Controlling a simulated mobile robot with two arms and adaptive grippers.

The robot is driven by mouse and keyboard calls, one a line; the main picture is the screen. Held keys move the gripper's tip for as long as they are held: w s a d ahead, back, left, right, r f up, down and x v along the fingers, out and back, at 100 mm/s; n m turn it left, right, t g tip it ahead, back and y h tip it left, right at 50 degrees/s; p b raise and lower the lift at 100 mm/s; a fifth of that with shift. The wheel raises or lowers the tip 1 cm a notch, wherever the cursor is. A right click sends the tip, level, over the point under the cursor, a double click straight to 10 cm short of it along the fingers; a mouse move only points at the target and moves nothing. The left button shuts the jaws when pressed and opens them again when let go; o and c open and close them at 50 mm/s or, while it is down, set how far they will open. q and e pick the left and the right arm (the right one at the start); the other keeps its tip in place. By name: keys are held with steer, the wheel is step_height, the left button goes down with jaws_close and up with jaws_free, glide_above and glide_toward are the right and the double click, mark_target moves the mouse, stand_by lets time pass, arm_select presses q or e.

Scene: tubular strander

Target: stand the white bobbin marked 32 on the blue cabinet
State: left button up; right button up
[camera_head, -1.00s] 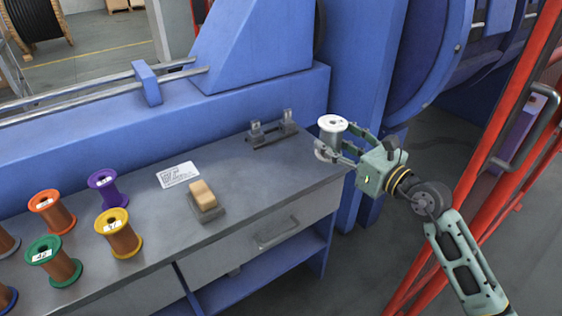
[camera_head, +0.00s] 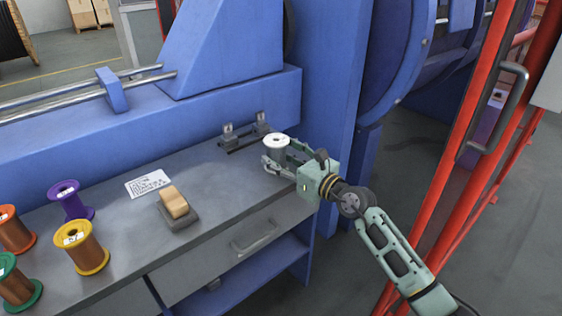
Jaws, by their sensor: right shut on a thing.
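The white bobbin (camera_head: 277,152) shows a white top flange with a small dark mark that is too small to read, and a grey wound body. My right gripper (camera_head: 277,163) is shut around it from the right and holds it upright. It shows over the right end of the grey bench top (camera_head: 215,190), close to the back bracket; whether it touches the top I cannot tell. The bench has a drawer and a blue lower frame (camera_head: 235,290). I cannot tell any separate blue cabinet apart from the blue machine parts. My left gripper is not in view.
A tan block on a grey base (camera_head: 174,205), a printed card (camera_head: 148,184) and bobbins with purple (camera_head: 70,200), yellow (camera_head: 80,248), orange (camera_head: 14,232) and green flanges stand left. Red rails (camera_head: 470,170) rise at right.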

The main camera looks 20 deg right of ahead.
steer(key=shift+r, duration=0.2)
steer(key=shift+f, duration=0.15)
steer(key=o, duration=1.3)
steer(key=shift+f, duration=0.25)
steer(key=shift+c, duration=0.2)
steer(key=o, duration=0.5)
steer(key=shift+r, duration=0.1)
steer(key=shift+c, duration=0.2)
